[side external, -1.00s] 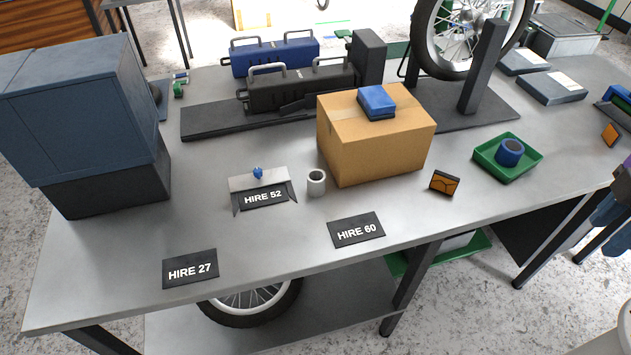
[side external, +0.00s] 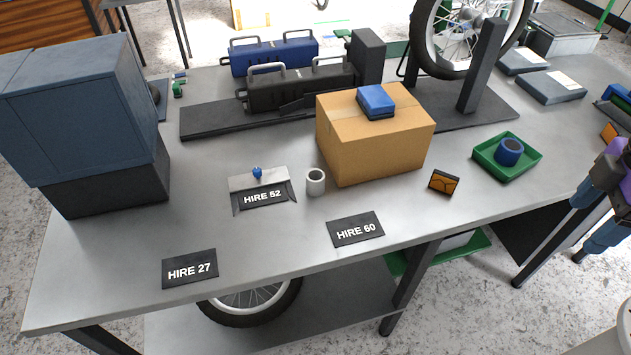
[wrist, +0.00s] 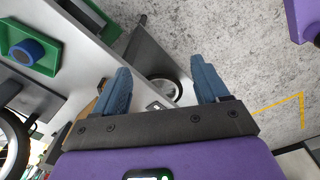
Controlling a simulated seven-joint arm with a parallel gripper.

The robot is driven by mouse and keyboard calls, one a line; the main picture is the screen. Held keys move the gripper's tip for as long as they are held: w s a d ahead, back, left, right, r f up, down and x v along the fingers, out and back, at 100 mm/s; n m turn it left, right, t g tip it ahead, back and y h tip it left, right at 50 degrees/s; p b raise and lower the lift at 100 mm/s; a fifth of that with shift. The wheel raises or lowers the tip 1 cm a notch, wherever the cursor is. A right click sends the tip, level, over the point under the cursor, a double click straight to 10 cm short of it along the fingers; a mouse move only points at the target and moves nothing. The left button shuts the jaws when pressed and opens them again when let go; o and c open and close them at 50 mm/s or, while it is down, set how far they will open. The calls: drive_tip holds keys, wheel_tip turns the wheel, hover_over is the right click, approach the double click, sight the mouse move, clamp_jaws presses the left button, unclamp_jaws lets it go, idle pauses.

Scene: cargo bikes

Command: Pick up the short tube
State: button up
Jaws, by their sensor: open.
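A short pale grey tube (side external: 315,182) stands upright on the bench, left of the cardboard box. A short, wide blue ring-like piece (side external: 509,151) sits in a green tray (side external: 487,171) to the right; it also shows at the left of the wrist view (wrist: 27,52). My gripper (side external: 577,225), with blue fingers, is at the right edge of the side view, off the bench's front edge and far from the grey tube. In the wrist view my gripper (wrist: 161,68) is open, with nothing between its fingers. The grey tube cannot be made out there.
The cardboard box (side external: 370,145) with a blue pack (side external: 376,101) on top stands close to the grey tube. A HIRE 52 holder (side external: 260,188) is left of it, a HIRE 60 plate (side external: 356,230) in front. An orange-black piece (side external: 443,181) is right of the box.

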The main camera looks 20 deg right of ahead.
drive_tip(key=w+a+m+t, duration=0.2)
drive_tip(key=w+a+m, duration=0.4)
drive_tip(key=w+a, duration=1.2)
drive_tip(key=m+t, duration=0.1)
drive_tip(key=m, duration=0.5)
approach(316, 176)
drive_tip(key=x, duration=1.1)
drive_tip(key=shift+f, duration=0.15)
drive_tip(key=c, duration=1.3)
